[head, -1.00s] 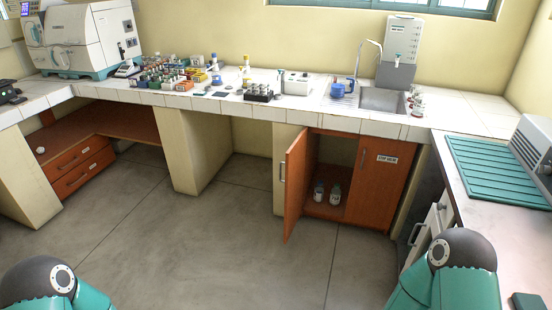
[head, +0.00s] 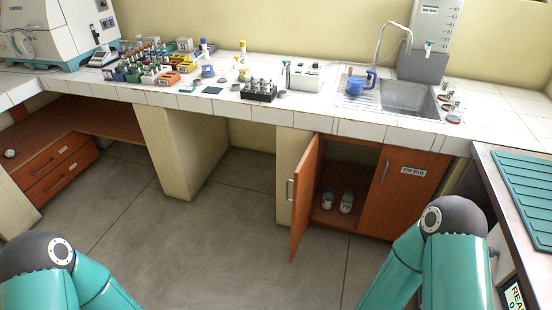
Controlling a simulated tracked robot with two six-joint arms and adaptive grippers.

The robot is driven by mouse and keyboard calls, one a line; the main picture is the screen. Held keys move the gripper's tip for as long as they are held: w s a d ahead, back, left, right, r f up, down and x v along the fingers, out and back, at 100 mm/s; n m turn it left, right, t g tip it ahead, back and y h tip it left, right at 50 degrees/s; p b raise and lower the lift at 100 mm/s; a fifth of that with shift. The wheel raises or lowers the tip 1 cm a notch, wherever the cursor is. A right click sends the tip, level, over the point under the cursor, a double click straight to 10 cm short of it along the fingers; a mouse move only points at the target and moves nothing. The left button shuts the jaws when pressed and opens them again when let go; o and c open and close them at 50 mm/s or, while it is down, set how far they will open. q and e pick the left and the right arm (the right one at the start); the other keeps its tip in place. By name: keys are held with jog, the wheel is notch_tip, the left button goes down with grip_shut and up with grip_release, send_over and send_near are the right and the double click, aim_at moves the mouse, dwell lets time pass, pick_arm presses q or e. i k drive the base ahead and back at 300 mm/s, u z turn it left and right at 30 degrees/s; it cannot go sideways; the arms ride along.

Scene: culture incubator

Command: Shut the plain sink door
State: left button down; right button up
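The plain sink door (head: 306,196) is a reddish-brown wooden door under the sink, hinged at its left side and standing open toward me. It has a metal handle (head: 290,190) on its outer face. The other sink door (head: 405,196) is closed and bears a "STOP VALVE" label. Inside the open cupboard, two small bottles (head: 337,202) stand on the floor board. My two teal arms show at the lower left and lower right, well short of the door. Neither gripper is in view.
A pale pillar (head: 177,150) stands left of the cupboard. A side bench with a green mat (head: 530,190) bounds the right. The grey floor (head: 225,250) ahead is clear.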

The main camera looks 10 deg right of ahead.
aim_at(304, 175)
jog(key=u, duration=0.1)
jog(key=i, duration=0.95)
jog(key=z, duration=1.25)
jog(key=k, duration=0.8)
jog(key=z, duration=0.15)
jog(key=i, duration=0.85)
jog(key=u, duration=0.05)
